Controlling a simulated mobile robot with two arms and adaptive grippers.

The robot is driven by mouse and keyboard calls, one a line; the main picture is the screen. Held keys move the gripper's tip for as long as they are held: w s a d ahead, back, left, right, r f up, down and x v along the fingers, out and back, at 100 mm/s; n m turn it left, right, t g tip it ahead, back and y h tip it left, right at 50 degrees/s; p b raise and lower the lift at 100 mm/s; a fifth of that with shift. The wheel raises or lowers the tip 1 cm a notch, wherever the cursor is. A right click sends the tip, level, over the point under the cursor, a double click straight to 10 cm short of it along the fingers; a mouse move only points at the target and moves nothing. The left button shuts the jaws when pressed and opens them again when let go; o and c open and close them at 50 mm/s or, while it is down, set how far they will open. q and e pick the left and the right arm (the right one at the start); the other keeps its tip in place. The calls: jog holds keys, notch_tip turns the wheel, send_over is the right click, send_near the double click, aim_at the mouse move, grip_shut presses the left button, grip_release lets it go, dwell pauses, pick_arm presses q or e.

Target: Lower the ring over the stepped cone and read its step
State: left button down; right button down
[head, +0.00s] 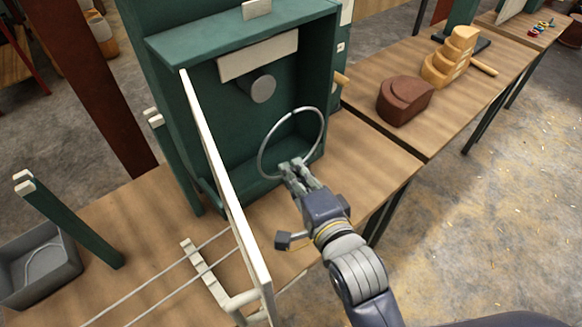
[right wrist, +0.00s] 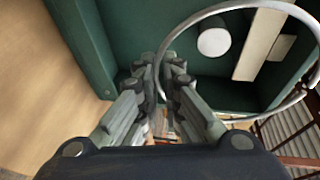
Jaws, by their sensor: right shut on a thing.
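A thin, pale metal ring (head: 291,143) is held by its lower edge in my right gripper (head: 295,168), which is shut on it. The ring stands tilted up in front of the open green cabinet, and it also shows in the right wrist view (right wrist: 222,18). A light wooden stepped piece (head: 450,62), perhaps the stepped cone, stands on the table at the back right. The ring is well apart from it. My left gripper is not in view.
The green cabinet (head: 240,38) has a grey round peg (head: 262,88) inside and an open, white-edged door (head: 225,190). A brown curved block (head: 404,100) sits before the stepped piece. A grey bin (head: 40,265) is at left. Bare tabletop (head: 370,160) lies right of the cabinet.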

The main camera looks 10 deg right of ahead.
jog(key=s+d+r+p, duration=0.3)
jog(key=s+d+p, duration=0.1)
jog(key=s, duration=0.3)
jog(key=s+d+r+p, duration=0.3)
jog(key=s+d+p, duration=0.2)
jog(key=s+p, duration=0.1)
jog(key=shift+s+d, duration=0.15)
jog(key=shift+s, duration=0.3)
dwell(0.6)
dwell(0.8)
